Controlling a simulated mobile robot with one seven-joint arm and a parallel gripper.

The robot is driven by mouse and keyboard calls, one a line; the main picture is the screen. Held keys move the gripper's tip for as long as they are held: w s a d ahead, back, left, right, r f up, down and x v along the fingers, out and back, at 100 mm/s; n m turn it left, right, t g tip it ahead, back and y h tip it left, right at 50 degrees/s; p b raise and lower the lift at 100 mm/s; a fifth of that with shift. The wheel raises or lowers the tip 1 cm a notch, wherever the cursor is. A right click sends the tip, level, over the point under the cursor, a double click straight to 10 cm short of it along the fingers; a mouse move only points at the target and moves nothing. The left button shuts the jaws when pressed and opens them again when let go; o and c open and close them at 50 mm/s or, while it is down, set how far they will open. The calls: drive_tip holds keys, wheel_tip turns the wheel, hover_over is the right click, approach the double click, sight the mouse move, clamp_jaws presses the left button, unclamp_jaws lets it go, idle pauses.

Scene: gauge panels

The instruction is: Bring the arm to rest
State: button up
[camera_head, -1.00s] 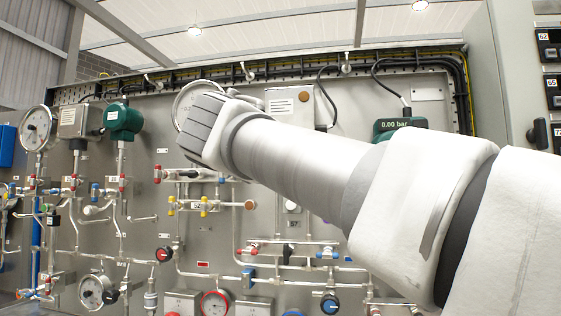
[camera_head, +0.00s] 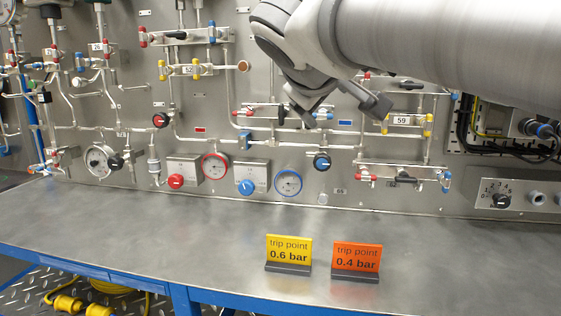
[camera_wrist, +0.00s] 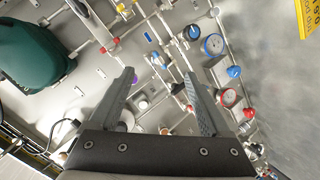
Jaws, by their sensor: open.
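My gripper (camera_head: 345,112) hangs at the end of my arm in front of the gauge panel (camera_head: 225,110), in the upper middle of the head view. In the wrist view my gripper (camera_wrist: 159,75) shows two grey fingers spread apart with nothing between them. The panel's pipes and valves lie beyond the fingers. No contact with the panel can be seen. My arm comes in from the upper right and hides part of the panel.
A steel bench (camera_head: 150,240) runs below the panel. A yellow sign (camera_head: 289,249) reading 0.6 bar and an orange sign (camera_head: 357,257) reading 0.4 bar stand on it; the rest looks clear. A red-rimmed gauge (camera_head: 215,166) and a blue-rimmed gauge (camera_head: 288,182) sit low on the panel.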

drive_tip(key=s+d+f+m+g+y, duration=0.1)
drive_tip(key=s+d+f+m+g, duration=0.15)
drive_tip(key=s+f, duration=0.6)
drive_tip(key=s+d+f+m+g+y, duration=0.1)
drive_tip(key=s+d+f+m+g, duration=0.3)
drive_tip(key=f, duration=0.7)
drive_tip(key=s+f+m+g+y, duration=0.1)
drive_tip(key=s+f+y, duration=0.1)
drive_tip(key=s+f, duration=0.7)
wheel_tip(320, 180, up, 17)
drive_tip(key=w+p, duration=0.1)
drive_tip(key=p, duration=1.7)
drive_tip(key=shift+d+r+p, duration=0.15)
drive_tip(key=shift+r+p, duration=0.05)
drive_tip(key=shift+p, duration=0.1)
